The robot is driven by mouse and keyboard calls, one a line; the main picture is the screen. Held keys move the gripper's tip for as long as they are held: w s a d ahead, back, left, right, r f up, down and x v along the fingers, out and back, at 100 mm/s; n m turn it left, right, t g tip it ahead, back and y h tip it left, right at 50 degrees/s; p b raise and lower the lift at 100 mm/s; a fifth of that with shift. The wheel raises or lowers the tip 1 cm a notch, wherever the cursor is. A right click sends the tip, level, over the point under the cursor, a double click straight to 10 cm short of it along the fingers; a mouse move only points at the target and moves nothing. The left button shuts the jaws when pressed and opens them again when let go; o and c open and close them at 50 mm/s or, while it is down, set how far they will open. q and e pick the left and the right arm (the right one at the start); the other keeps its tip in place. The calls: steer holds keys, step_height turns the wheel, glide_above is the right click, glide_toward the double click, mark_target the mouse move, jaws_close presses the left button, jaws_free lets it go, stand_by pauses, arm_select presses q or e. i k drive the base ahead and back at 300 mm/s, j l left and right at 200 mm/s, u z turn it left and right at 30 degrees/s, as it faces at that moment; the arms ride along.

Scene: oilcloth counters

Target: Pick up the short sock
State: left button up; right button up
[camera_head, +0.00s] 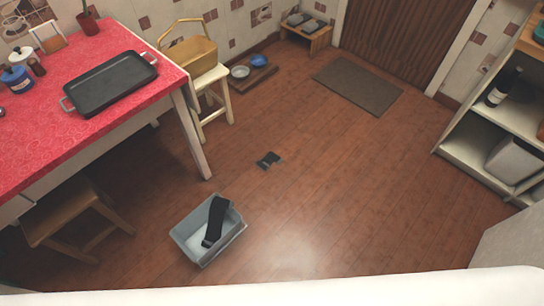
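A small dark sock (268,160), short in shape, lies flat on the wooden floor near the middle of the camera_head view. A longer black sock (215,222) lies in a grey plastic bin (238,236) on the floor, below and to the left of the small one. Its upper end reaches the bin's far rim. Neither of my grippers shows in this view.
A red-topped table (40,140) with a black tray (110,82) stands at the left, with a wooden stool (70,217) by it. A chair with a basket (192,54) stands behind. Shelves (470,160) stand at the right. The floor around the small sock is clear.

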mark_target(270, 158)
steer(key=i+l+z, duration=0.65)
steer(key=i+z, duration=0.3)
steer(key=i+l, duration=0.1)
steer(key=i, duration=0.6)
steer(key=i+l+u, duration=0.1)
steer(key=i, duration=0.55)
steer(key=i+j+u, duration=0.1)
steer(key=i+u, duration=0.75)
steer(key=i+l+u, duration=0.15)
steer(key=u, duration=0.25)
steer(key=i+l+u, duration=0.7)
steer(key=u, duration=0.15)
steer(key=i+l+u, duration=0.1)
steer(key=u, duration=0.35)
steer(key=i+l+u, duration=0.2)
steer(key=u, duration=0.3)
steer(key=i+l+u, duration=0.25)
steer(key=u, duration=0.2)
steer(key=i+l+u, duration=0.1)
steer(key=l+u, duration=0.15)
steer(key=u, duration=0.2)
steer(key=l+u, duration=0.45)
steer(key=i+j, duration=0.05)
steer(key=j, duration=0.05)
